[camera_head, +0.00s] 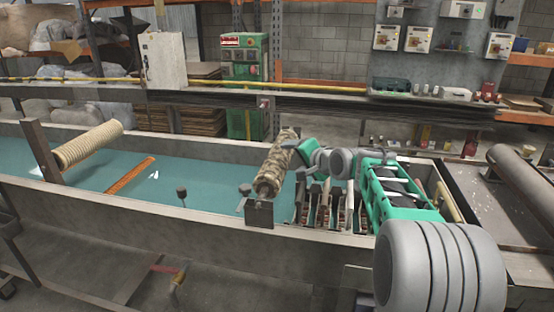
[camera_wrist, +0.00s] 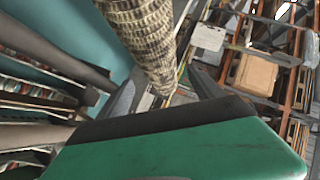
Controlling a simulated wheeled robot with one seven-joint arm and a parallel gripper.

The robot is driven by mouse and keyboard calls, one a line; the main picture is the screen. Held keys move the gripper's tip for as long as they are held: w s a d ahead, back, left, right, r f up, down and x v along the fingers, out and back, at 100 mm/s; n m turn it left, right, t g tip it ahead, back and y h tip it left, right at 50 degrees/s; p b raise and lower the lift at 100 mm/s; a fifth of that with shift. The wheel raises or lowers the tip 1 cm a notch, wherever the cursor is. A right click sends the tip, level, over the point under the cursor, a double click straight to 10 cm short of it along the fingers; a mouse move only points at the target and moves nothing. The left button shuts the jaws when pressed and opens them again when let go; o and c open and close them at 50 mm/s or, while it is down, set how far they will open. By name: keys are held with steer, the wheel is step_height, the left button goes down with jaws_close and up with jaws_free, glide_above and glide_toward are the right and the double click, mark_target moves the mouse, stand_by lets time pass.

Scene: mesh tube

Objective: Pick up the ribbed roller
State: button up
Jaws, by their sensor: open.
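A mottled tan-and-dark ribbed roller (camera_head: 275,168) lies tilted across the trough, its near end at a metal bracket on the front wall. My gripper (camera_head: 294,150) is at its upper right side, close to its far end. In the wrist view the roller (camera_wrist: 145,30) comes down from the top, its end showing between the two open fingertips (camera_wrist: 165,92). I cannot tell whether the fingers touch it or are only above it. A second, cream ribbed roller (camera_head: 88,145) rests tilted at the trough's left, away from my gripper.
The long trough (camera_head: 60,195) has a blue-green floor, with an orange-brown bar (camera_head: 130,175) lying in it. Several dark slats and pale rods (camera_head: 325,205) stand beneath my arm. A dark beam (camera_head: 300,105) runs behind. A large grey cylinder (camera_head: 525,185) lies at the right.

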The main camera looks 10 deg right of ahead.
mark_target(282, 156)
steer(key=p+x, duration=0.1)
steer(key=x, duration=0.9)
steer(key=shift+d+f, duration=0.15)
steer(key=c, duration=1.7)
